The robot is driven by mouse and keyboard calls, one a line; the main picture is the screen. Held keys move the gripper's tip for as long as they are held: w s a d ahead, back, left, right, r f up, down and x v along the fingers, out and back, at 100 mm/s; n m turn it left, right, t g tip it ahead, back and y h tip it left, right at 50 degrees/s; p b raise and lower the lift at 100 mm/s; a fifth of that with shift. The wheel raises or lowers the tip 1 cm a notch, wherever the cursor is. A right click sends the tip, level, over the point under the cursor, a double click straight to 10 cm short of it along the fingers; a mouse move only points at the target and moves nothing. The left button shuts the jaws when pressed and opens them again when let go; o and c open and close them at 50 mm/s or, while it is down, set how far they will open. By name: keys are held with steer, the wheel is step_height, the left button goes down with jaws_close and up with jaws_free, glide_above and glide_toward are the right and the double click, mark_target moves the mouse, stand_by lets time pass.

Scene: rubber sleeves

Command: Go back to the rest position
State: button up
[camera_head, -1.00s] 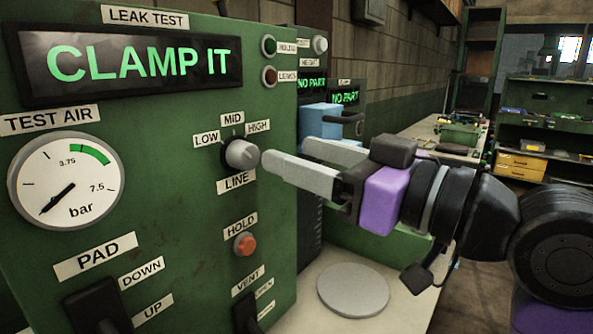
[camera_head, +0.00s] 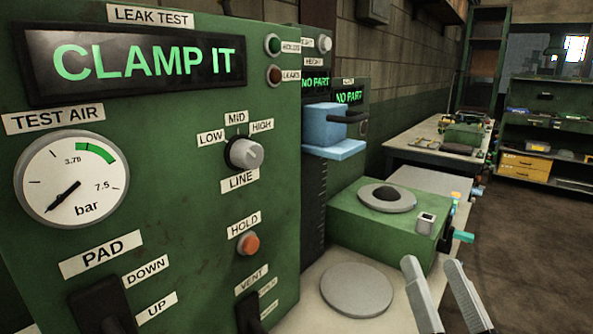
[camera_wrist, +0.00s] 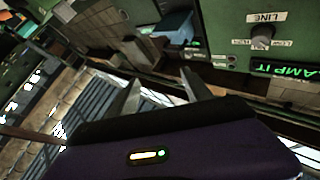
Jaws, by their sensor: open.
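My gripper (camera_head: 440,290) is at the bottom right of the head view, with only its two pale fingers showing. The fingers are apart with nothing between them. In the wrist view the open fingers (camera_wrist: 160,92) point toward the bench area. The green leak test panel (camera_head: 200,215) stands at the left, clear of the gripper. Its grey LINE knob (camera_head: 246,154) points toward HIGH, and the knob also shows in the wrist view (camera_wrist: 262,33). The display (camera_head: 140,65) reads CLAMP IT. The rest of my arm is out of the head view.
A round grey plate (camera_head: 357,290) lies on the pale bench left of the fingers. Behind it are a green box with a round pad (camera_head: 387,197) and a blue block on a column (camera_head: 330,125). A second bench (camera_head: 420,140) stands farther back. Open floor (camera_head: 535,240) lies at the right.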

steer(key=s+d+f+n+g+h, duration=0.1)
steer(key=s+f+g, duration=0.3)
steer(key=s+f, duration=0.8)
steer(key=s+f+n+g+h, duration=0.1)
steer(key=s+f+g, duration=0.3)
steer(key=s+f, duration=0.8)
steer(key=s, duration=0.8)
steer(key=shift+d+f+n, duration=0.3)
steer(key=shift+d+f, duration=0.05)
steer(key=shift+f, duration=0.05)
